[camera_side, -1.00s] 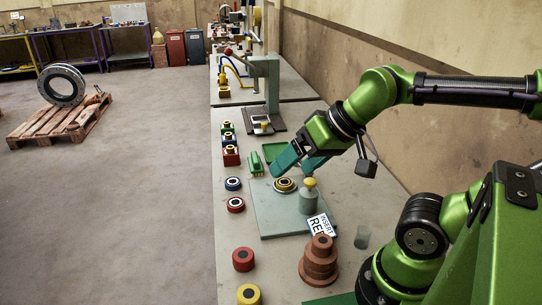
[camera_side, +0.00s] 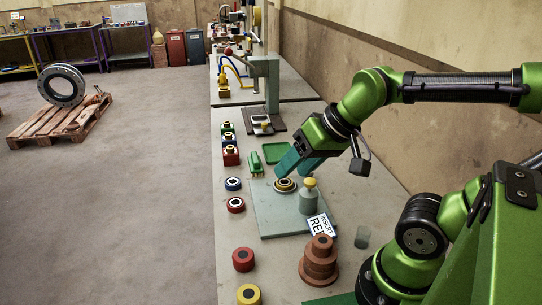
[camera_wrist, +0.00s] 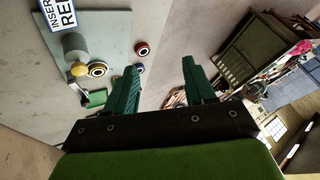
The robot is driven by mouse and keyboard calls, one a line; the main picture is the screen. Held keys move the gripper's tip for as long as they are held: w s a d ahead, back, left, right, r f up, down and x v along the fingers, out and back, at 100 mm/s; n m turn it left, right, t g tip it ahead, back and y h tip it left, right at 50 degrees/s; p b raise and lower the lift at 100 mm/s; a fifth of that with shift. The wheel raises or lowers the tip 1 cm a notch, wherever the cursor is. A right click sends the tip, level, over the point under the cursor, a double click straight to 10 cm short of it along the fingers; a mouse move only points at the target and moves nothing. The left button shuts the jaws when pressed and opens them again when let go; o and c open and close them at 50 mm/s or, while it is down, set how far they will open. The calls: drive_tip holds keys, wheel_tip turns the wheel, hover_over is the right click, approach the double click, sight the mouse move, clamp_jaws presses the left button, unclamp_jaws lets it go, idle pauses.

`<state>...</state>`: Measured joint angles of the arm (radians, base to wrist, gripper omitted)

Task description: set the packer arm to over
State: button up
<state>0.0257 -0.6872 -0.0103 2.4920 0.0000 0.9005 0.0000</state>
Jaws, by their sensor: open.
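A grey post with a yellow knob (camera_side: 308,197) stands on a blue-grey plate (camera_side: 272,222). Beside its foot lies a yellow-and-black ring (camera_side: 284,185). I cannot tell for sure which part is the packer arm; the post with its yellow knob is the likeliest. My gripper (camera_side: 294,172), with two teal fingers, is open and empty above the far edge of the plate, behind the ring and post. In the wrist view my gripper (camera_wrist: 158,68) has its fingers apart with nothing between them. The post (camera_wrist: 74,46) is to their left there.
Blue (camera_side: 233,184) and red (camera_side: 236,205) rings lie left of the plate. A stepped brown stack (camera_side: 320,262) and an insert sign (camera_side: 320,224) are in front. A green tray (camera_side: 275,153) and a grey-green press (camera_side: 272,85) stand behind.

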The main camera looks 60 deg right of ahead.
drive_tip(key=w+d+m+g+h, duration=0.1)
drive_tip(key=w+d+m+g, duration=0.1)
drive_tip(key=w+d+m, duration=0.6)
drive_tip(key=w+d+m+g, duration=0.2)
drive_tip(key=d+m, duration=0.3)
drive_tip(key=d, duration=0.7)
drive_tip(key=w+d+m+g+h, duration=0.1)
drive_tip(key=w+d+m+g, duration=0.2)
drive_tip(key=w+d+m, duration=0.55)
drive_tip(key=shift+n, duration=0.75)
drive_tip(key=s+f, duration=0.1)
drive_tip(key=f, duration=0.4)
drive_tip(key=s+f, duration=0.1)
drive_tip(key=f, duration=0.4)
drive_tip(key=d+f, duration=0.1)
drive_tip(key=f, duration=0.4)
drive_tip(key=shift+s+f, duration=0.4)
clamp_jaws()
